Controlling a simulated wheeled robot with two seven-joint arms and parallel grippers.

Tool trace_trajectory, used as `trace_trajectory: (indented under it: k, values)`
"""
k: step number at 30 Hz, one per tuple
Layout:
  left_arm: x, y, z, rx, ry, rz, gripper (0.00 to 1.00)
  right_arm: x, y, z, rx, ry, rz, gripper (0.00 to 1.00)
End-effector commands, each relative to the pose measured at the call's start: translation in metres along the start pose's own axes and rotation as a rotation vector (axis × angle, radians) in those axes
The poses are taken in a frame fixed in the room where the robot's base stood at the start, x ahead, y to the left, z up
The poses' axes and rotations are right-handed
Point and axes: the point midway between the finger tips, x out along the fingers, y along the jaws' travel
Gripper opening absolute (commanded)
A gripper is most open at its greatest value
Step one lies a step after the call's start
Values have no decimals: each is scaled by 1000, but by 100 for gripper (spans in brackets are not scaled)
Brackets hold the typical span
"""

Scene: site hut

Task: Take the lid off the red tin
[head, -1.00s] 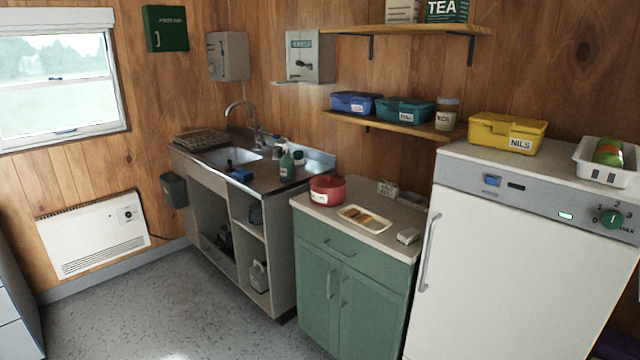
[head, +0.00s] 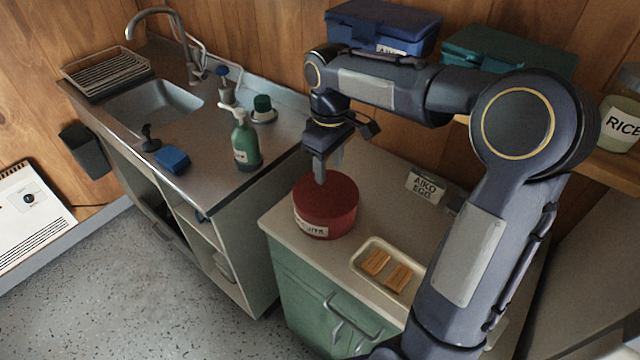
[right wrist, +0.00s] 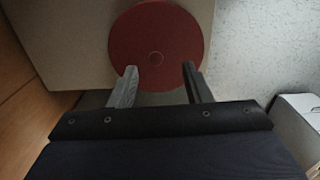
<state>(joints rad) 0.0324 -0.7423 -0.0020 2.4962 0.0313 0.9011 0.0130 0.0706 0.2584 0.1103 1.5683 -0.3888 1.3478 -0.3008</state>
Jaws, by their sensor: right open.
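The red tin (head: 324,212) stands upright on the counter above the green cabinet, with a white label on its front. Its round red lid (right wrist: 157,45) is on it and shows from above in the right wrist view, with a small round mark in the middle. My right gripper (head: 322,172) points down over the tin. In the right wrist view its two fingers (right wrist: 160,72) are apart with nothing between them, and the tips overlap the lid's near edge. I cannot tell whether they touch the lid. My left gripper is not in view.
Blue (head: 383,27) and teal boxes (head: 508,50) sit on the shelf above.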

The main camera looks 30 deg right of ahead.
Motion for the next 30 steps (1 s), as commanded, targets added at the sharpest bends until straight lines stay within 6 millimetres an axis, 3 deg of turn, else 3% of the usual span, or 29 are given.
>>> trace_trajectory:
  k: [15,24,30]
  values:
    - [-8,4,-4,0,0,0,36,66,6,-8,2,-2,-1,45]
    - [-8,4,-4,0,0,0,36,72,6,-9,2,2,1,45]
    - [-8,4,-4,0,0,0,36,72,6,-9,2,2,1,20]
